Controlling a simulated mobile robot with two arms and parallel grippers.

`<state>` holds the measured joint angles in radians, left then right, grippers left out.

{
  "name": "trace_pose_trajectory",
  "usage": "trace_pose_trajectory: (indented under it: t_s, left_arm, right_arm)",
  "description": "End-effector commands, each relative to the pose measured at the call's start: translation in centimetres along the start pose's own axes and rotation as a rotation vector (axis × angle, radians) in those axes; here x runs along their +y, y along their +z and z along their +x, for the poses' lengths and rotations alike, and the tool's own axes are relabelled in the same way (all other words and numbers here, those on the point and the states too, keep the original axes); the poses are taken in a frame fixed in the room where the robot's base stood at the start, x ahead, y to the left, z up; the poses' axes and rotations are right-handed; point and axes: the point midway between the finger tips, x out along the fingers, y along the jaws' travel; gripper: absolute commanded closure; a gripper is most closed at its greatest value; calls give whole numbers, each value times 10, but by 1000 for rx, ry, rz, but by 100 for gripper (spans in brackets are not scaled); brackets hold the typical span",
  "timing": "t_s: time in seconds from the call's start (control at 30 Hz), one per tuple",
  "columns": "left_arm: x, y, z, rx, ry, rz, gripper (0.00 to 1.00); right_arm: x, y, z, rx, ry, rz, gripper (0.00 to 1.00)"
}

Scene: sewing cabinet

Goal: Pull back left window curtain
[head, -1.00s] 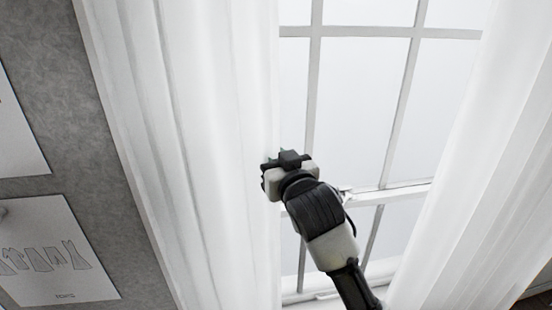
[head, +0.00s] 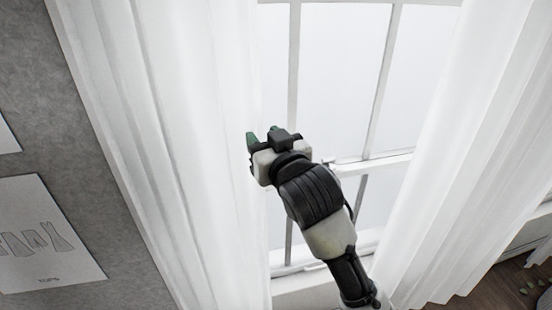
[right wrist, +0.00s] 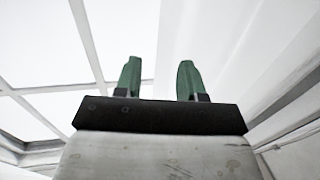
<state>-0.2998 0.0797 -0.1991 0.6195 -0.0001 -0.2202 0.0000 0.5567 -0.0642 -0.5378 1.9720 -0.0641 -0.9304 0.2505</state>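The left window curtain (head: 165,130) is white and hangs in folds along the left side of the window (head: 335,80). My right gripper (head: 262,134) is at the curtain's right edge in the head view, with its green fingertips toward the fabric. In the right wrist view, the two green fingers of the right gripper (right wrist: 158,80) stand apart, with no fabric seen bunched between them. White curtain (right wrist: 215,45) fills the area beyond and to the right of the fingers. I cannot tell whether the fingertips touch it. My left gripper is not in view.
The right curtain (head: 475,140) hangs to the right of my right arm. The window sill (head: 300,282) lies below. A grey wall with pinned paper sheets (head: 45,235) is at the left. Wooden floor (head: 500,290) shows at the lower right.

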Motion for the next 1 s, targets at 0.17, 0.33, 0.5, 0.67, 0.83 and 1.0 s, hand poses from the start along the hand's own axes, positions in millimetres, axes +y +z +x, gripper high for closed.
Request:
trace_pose_trajectory:
  t_s: [0.17,0.33,0.5,0.67,0.83,1.0]
  left_arm:
    - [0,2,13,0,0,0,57]
    - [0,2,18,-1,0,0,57]
    - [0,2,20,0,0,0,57]
    - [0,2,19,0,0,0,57]
    - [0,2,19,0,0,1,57]
    - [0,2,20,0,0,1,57]
  right_arm:
    - [-1,3,-34,2,-2,1,60]
    - [-1,2,-57,0,-2,0,60]
    - [-2,1,-66,-1,-2,0,60]
    - [-2,0,-66,-1,-2,0,60]
    - [-1,3,-67,-7,0,2,60]
    - [17,51,-79,-132,42,36,60]
